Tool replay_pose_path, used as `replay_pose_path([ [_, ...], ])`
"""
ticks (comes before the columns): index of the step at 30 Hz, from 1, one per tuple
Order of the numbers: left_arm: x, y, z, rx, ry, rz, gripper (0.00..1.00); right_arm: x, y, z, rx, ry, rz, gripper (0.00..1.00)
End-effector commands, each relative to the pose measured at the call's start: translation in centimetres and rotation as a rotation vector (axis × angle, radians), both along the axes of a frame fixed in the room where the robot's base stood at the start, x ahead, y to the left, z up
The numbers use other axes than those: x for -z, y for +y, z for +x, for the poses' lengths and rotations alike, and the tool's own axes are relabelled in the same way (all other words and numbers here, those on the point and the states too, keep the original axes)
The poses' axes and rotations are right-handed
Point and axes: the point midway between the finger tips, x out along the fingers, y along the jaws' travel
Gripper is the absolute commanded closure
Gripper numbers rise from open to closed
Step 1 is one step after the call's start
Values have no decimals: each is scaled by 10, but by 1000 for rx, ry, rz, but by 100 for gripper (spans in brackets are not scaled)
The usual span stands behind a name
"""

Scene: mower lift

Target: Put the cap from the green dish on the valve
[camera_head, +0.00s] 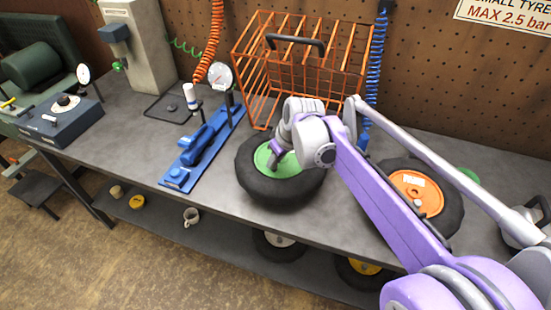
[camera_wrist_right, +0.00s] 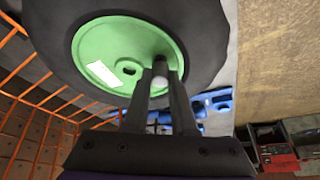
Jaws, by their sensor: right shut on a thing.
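A black tyre with a green hub (camera_head: 290,187) lies flat on the bench; the hub fills much of the right wrist view (camera_wrist_right: 92,42). My right gripper (camera_head: 273,160) points down at this hub. In the right wrist view its two dark fingers (camera_wrist_right: 160,78) are shut on a small pale cap (camera_wrist_right: 159,84). The cap lies close to a dark stub on the hub, seemingly the valve (camera_wrist_right: 160,62); I cannot tell whether they touch. A green rim, likely the green dish (camera_head: 470,174), shows behind the orange-hubbed wheel, mostly hidden. My left gripper is not in view.
An orange wire cage (camera_head: 250,63) stands behind the tyre. A blue tool with a gauge (camera_head: 190,160) lies left of it. A wheel with an orange hub (camera_head: 412,184) lies to the right, partly behind my arm. The front-left bench top (camera_head: 120,130) is clear.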

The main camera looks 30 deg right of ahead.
Motion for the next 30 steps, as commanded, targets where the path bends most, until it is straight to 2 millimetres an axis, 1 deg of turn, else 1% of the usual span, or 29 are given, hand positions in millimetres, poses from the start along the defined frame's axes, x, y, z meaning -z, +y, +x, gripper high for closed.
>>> replay_pose_path([
  [22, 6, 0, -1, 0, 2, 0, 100, 12, 0, 0, 0, 0, 0, 100],
  [23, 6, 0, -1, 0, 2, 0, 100, 12, 0, 0, 0, 0, 0, 74],
  [24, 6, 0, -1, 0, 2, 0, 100, 12, 0, 0, 0, 0, 0, 66],
  [28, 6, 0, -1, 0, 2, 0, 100, 11, 0, 0, 0, 0, 0, 43],
  [29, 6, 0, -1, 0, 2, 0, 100, 11, 0, 0, 0, 0, 0, 40],
  [30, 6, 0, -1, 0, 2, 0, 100, 11, 0, 0, 0, 0, 1, 40],
])
